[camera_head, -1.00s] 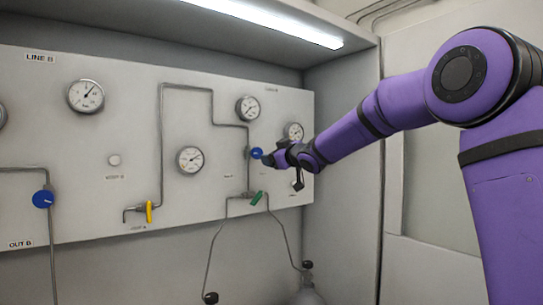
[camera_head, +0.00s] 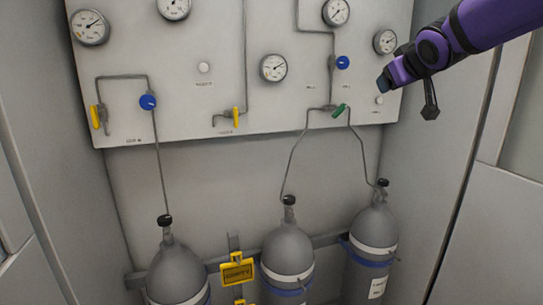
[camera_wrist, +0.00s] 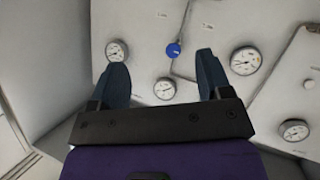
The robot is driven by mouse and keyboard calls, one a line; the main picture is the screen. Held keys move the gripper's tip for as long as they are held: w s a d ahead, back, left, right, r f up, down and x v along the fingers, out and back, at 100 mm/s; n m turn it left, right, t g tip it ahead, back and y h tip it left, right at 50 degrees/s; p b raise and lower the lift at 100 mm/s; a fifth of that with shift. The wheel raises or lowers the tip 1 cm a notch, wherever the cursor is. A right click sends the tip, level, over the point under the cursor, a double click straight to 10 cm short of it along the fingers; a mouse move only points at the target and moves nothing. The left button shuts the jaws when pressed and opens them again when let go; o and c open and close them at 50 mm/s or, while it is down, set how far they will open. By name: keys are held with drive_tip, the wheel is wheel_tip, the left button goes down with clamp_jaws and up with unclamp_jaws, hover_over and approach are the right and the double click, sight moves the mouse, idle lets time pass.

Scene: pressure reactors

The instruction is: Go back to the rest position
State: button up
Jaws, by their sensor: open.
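My gripper (camera_head: 384,82) is at the upper right of the head view, at the end of my purple arm, in front of the panel's right part. In the wrist view my gripper (camera_wrist: 162,80) shows two dark blue fingers spread apart with nothing between them. Beyond the fingers, a blue round knob (camera_wrist: 173,50) and several gauges show on the panel. In the head view that blue knob (camera_head: 343,62) is left of my gripper and apart from it.
The grey panel (camera_head: 190,95) carries several gauges, a second blue knob (camera_head: 148,102), yellow handles and a green handle (camera_head: 338,110). Three grey gas cylinders (camera_head: 287,250) stand below it. A yellow tag (camera_head: 237,270) hangs between two cylinders. A side wall (camera_head: 440,150) is close on the right.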

drive_tip(key=s+f+m+g, duration=0.1)
drive_tip(key=s+f, duration=0.4)
drive_tip(key=s, duration=0.6)
drive_tip(key=s+f+m+g, duration=0.1)
drive_tip(key=s+f+g, duration=0.3)
drive_tip(key=s, duration=0.7)
drive_tip(key=s+d+f+m+g, duration=0.1)
drive_tip(key=s+f+m+g, duration=0.1)
drive_tip(key=s+f, duration=0.4)
drive_tip(key=s+g, duration=0.1)
drive_tip(key=s, duration=0.4)
drive_tip(key=shift+s+y, duration=0.25)
drive_tip(key=shift+y, duration=0.15)
drive_tip(key=shift+f, duration=0.1)
drive_tip(key=shift+c, duration=0.5)
